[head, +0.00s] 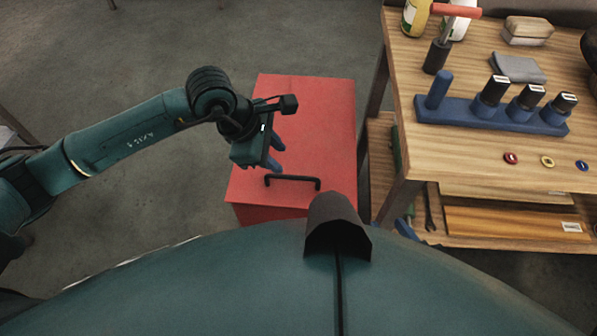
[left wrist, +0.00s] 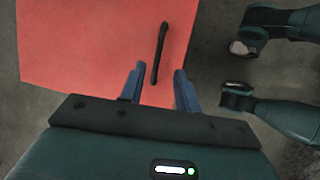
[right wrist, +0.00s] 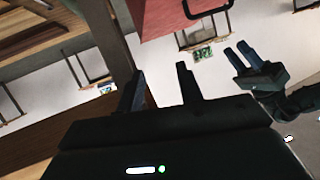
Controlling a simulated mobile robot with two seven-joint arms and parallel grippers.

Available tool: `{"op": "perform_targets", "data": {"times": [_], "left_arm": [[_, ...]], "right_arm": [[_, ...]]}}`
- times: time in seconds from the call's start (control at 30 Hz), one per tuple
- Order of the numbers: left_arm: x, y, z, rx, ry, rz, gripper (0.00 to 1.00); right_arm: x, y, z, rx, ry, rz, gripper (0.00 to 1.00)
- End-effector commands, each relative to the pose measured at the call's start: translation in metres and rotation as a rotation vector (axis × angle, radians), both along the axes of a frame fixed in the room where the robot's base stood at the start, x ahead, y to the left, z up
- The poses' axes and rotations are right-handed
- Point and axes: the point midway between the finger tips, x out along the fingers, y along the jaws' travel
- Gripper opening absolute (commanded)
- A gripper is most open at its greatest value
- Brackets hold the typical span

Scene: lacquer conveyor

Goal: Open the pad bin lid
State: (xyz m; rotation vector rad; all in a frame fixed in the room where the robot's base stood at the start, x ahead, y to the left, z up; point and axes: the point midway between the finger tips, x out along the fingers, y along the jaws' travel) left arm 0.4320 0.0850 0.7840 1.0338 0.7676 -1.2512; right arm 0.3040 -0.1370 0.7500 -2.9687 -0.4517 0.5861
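The pad bin is a red box whose flat lid (head: 310,120) is shut in the head view. A black bar handle (head: 293,178) runs along the lid's near edge. My left gripper (head: 277,160) is over the lid, just behind and left of the handle, its blue fingers apart and empty. In the left wrist view the handle (left wrist: 160,52) lies beyond the gap between the fingers (left wrist: 158,85), not gripped. My right gripper (right wrist: 158,90) is open and empty in the right wrist view, with part of the red bin (right wrist: 170,15) above it. The right gripper is not visible in the head view.
A wooden workbench (head: 405,110) stands right of the bin. It carries a blue rack (head: 490,115) of black-capped tools, bottles, cloths and small coloured discs. Its lower shelf (head: 510,222) holds boards. Grey floor lies open left of the bin.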

Motion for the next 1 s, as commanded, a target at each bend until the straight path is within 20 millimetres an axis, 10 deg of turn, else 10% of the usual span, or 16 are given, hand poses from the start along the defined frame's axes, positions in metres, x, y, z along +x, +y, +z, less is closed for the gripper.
{"op": "perform_targets", "data": {"times": [0.43,1.0], "left_arm": [[0.015,-0.034,-0.078,-0.004,0.004,0.000,0.33],[0.017,-0.039,-0.089,-0.005,0.002,0.000,0.24]], "right_arm": [[0.001,-0.002,0.004,-0.002,-0.030,-0.007,0.36],[-0.004,-0.003,0.001,-0.003,-0.020,-0.008,0.36]]}}
